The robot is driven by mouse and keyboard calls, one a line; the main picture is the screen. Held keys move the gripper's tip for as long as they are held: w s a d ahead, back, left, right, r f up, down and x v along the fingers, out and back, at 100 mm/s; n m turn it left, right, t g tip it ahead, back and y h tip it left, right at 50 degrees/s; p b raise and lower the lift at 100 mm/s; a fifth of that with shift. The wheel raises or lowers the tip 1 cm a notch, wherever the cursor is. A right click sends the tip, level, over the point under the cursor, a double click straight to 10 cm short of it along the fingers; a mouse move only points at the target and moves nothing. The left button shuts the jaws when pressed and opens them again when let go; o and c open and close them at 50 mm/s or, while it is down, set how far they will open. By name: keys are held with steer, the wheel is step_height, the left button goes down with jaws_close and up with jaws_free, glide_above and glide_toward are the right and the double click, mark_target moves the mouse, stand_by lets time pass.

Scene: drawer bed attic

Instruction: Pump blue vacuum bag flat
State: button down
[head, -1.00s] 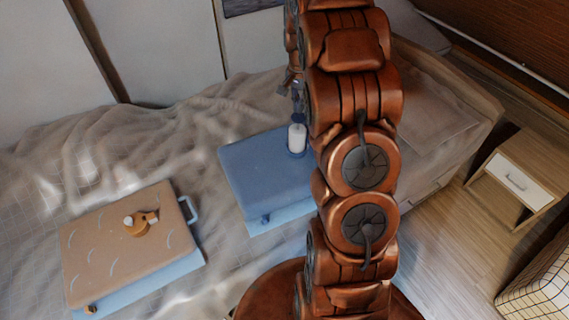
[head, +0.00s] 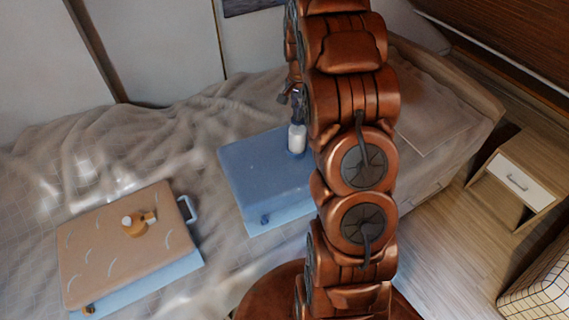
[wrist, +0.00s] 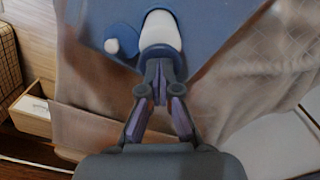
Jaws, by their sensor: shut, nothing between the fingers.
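The blue vacuum bag (head: 255,175) lies on the bed, left of my arm in the head view. It still has visible thickness. A white pump cylinder (head: 297,138) stands upright on its right part; in the wrist view the cylinder (wrist: 160,30) has a blue collar (wrist: 176,66) at its near end. My gripper (wrist: 158,78) is shut with nothing between its fingers. Its tips are at the collar; I cannot tell if they touch it. In the head view my gripper is small and partly hidden by my arm.
A tan bag (head: 125,240) with an orange, white-capped fitting (head: 138,224) and a blue handle (head: 188,209) lies at left on the rumpled bed cover (head: 70,150). A nightstand (head: 520,175) stands at right. Wooden floor is open between.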

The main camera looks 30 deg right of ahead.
steer(key=shift+f+b, duration=0.45)
steer(key=shift+f, duration=0.9)
steer(key=shift+r+p, duration=0.45)
steer(key=shift+r, duration=2.55)
steer(key=shift+f, duration=0.15)
steer(key=shift+f+b, duration=0.5)
steer(key=shift+f, duration=0.9)
steer(key=shift+f, duration=0.1)
